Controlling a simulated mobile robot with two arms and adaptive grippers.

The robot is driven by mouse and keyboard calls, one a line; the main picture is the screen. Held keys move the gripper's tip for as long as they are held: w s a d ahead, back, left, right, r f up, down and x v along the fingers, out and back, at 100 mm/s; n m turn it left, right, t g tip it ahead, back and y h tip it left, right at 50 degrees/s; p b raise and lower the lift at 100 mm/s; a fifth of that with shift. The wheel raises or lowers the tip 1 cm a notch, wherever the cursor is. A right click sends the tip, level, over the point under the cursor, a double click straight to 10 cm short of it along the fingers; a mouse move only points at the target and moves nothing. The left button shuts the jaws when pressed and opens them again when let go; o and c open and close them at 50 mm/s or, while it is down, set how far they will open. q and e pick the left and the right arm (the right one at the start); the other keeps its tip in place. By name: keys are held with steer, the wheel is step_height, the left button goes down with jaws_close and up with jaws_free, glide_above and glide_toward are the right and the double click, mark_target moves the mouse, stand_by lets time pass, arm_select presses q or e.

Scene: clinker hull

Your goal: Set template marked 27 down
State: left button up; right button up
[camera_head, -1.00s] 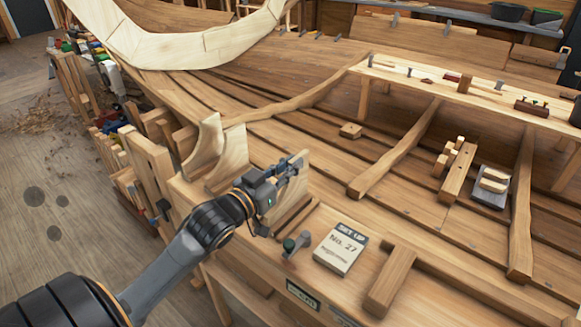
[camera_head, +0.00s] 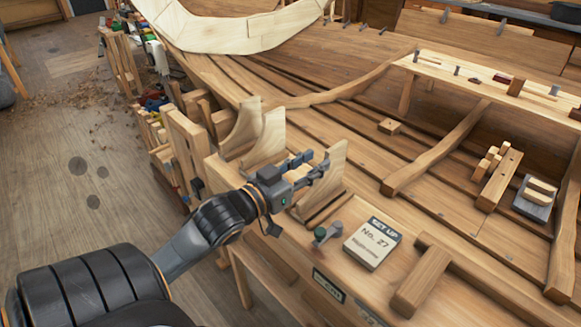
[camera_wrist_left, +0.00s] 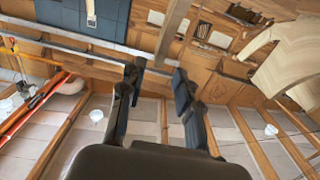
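Three pale curved templates stand upright in a row at the bench's left end: the left one (camera_head: 242,130), the middle one (camera_head: 268,138) and the right one (camera_head: 334,176). I can read no number on any of them. My left gripper (camera_head: 322,168) is just in front of and left of the right template, partly covering it. A card (camera_head: 372,244) reading "SET UP No. 27" lies on the bench. My right gripper is not in view.
Hull planks and curved ribs (camera_head: 437,150) fill the back. Wood blocks (camera_head: 497,178) and a grey block (camera_head: 535,198) rest farther right.

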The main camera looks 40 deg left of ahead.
arm_select(q)
steer(key=s+p, duration=0.1)
steer(key=s, duration=0.5)
steer(key=shift+s+a, duration=0.25)
steer(key=shift+s, duration=0.1)
stand_by(0.9)
